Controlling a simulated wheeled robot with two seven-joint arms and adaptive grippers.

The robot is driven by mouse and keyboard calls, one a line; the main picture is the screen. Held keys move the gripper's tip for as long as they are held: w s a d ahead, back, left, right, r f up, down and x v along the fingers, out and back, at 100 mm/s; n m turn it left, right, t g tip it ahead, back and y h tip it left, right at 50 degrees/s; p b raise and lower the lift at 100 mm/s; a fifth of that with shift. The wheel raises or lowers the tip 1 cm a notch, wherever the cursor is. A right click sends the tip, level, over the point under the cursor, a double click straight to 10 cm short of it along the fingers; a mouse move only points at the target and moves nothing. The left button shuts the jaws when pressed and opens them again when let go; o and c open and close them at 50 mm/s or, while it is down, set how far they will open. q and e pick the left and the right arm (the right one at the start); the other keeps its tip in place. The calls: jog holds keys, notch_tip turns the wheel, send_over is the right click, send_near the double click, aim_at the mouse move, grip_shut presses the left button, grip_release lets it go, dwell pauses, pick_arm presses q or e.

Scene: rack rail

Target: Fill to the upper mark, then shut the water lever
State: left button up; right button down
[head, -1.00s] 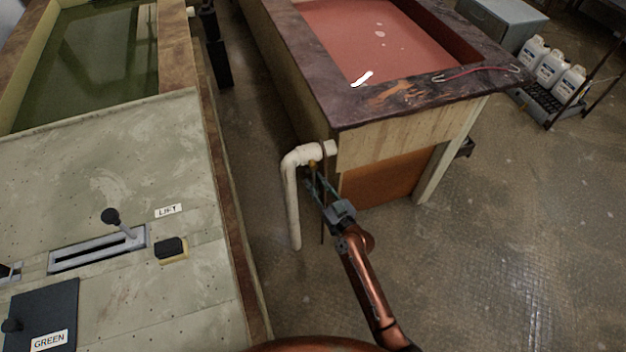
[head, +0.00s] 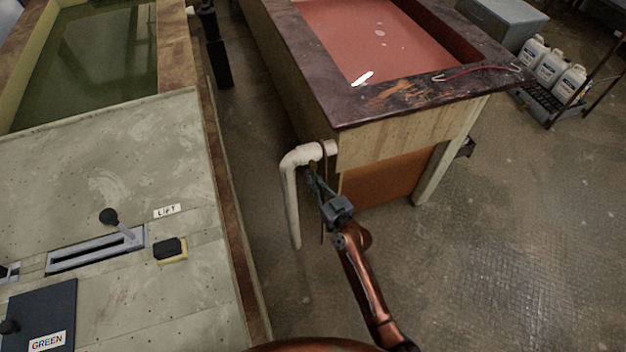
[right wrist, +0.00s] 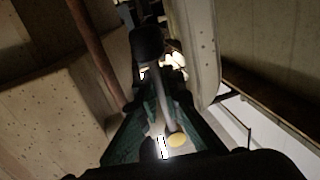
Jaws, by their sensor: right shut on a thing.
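The water lever (right wrist: 163,95) shows in the right wrist view as a pale bar with a dark end and a yellow disc near its base. In the head view the gripper mostly hides the lever. Red liquid (head: 385,40) lies in the tank. I cannot make out an upper mark. My left gripper is not in view.
On the left is a green-liquid tank (head: 100,60) with a panel carrying a LIFT lever (head: 115,222) and a GREEN plate (head: 40,315). White jugs (head: 550,65) stand on a rack at the right. A red cord (head: 475,73) lies on the rim.

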jog(key=shift+a, duration=0.1)
dwell(0.5)
jog(key=shift+s+a+f+m, duration=0.1)
jog(key=shift+a+m, duration=0.05)
jog(key=shift+m, duration=0.15)
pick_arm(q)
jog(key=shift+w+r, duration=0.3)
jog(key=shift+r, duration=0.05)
pick_arm(e)
jog(key=a+m, duration=0.1)
jog(key=m, duration=0.1)
jog(key=a+r+m+t, duration=0.1)
jog(key=m, duration=0.1)
jog(key=s+a+m, duration=0.1)
jog(key=a+m, duration=0.1)
jog(key=shift+s+r+m, duration=0.1)
jog(key=shift+r+m, duration=0.15)
jog(key=shift+m, duration=0.15)
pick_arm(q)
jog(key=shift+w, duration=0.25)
pick_arm(e)
jog(key=c, duration=2.1)
grip_release()
jog(key=shift+d, duration=0.1)
